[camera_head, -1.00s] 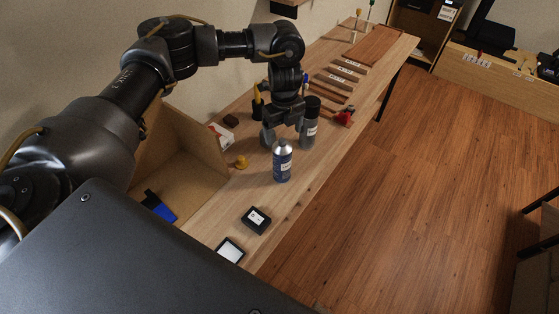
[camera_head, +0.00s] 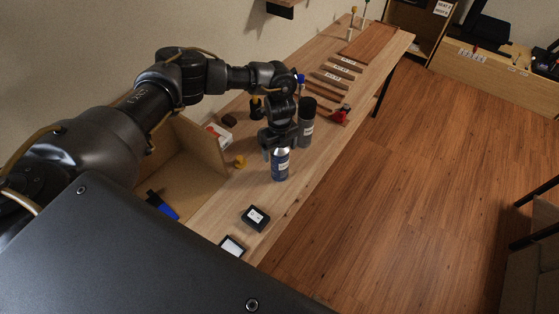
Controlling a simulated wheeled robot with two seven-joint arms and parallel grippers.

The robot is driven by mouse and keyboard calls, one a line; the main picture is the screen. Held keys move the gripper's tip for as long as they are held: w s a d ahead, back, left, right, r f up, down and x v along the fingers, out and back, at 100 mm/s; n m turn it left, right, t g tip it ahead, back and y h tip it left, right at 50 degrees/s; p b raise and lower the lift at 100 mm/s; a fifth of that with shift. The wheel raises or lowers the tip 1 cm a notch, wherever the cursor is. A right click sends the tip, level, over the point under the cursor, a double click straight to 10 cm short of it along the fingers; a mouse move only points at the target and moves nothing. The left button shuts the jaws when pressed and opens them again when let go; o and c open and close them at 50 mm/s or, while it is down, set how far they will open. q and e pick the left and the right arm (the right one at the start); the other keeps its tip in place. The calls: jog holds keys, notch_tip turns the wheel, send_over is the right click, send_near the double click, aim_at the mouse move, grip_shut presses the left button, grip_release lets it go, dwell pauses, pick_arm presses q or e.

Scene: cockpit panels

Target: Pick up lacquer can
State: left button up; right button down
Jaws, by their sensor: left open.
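A blue can (camera_head: 280,168) with a pale label stands upright on the wooden bench. A grey can with a black cap (camera_head: 306,122) stands upright just behind it and to the right. Which one is the lacquer can I cannot tell, as the labels are too small to read. My left gripper (camera_head: 277,148) is open and points down at the blue can's upper end, hiding its silver top. The picture does not show whether its fingers touch the can. My right gripper is out of view.
An open wooden box (camera_head: 190,165) with a blue item (camera_head: 162,205) stands at the left. A yellow knob (camera_head: 239,161) lies left of the gripper. Two small dark boxes (camera_head: 255,217) lie nearer on the bench. Labelled wooden strips (camera_head: 334,78) lie farther back.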

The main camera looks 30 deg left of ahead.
pick_arm(q)
jog(key=c, duration=1.7)
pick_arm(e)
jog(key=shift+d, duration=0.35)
